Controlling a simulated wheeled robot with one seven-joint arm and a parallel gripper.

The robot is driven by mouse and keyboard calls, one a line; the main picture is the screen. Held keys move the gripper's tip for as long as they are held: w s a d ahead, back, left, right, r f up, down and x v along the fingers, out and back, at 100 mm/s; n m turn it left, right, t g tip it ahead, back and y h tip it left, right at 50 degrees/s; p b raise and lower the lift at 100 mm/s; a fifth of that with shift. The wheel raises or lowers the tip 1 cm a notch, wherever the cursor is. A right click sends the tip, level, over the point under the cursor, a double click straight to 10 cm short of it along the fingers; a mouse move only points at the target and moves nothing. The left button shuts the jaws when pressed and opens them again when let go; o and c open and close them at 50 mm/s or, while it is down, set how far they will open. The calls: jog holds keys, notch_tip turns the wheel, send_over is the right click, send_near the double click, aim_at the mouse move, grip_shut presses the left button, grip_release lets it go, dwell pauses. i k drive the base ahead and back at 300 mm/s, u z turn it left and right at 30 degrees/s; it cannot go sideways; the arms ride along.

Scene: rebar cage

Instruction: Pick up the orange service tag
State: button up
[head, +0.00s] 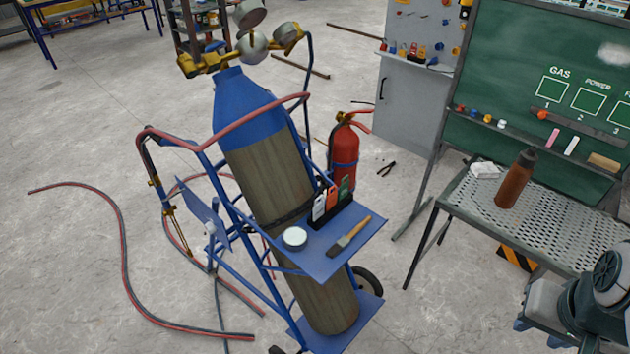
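The orange service tag (332,198) stands upright in a small black holder (335,216) on the blue shelf of the gas cylinder trolley. A white tag (319,207) is beside it on the left and a green tag (345,187) on the right. The lower part of the orange tag is hidden in the holder. Part of what looks like my arm shows at the lower right edge, well apart from the tags. My gripper's fingers are not in view.
A round tin (294,238) and a brush (348,237) lie on the blue shelf (330,258) near the holder. The strapped cylinder (262,170) leans close behind. A red extinguisher (343,152) stands behind. A perforated table (545,222) with a brown bottle (516,180) is at right. Hoses (122,245) lie left.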

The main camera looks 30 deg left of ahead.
aim_at(332, 198)
jog(key=u, duration=0.05)
jog(key=i, duration=0.85)
jog(key=u, duration=0.5)
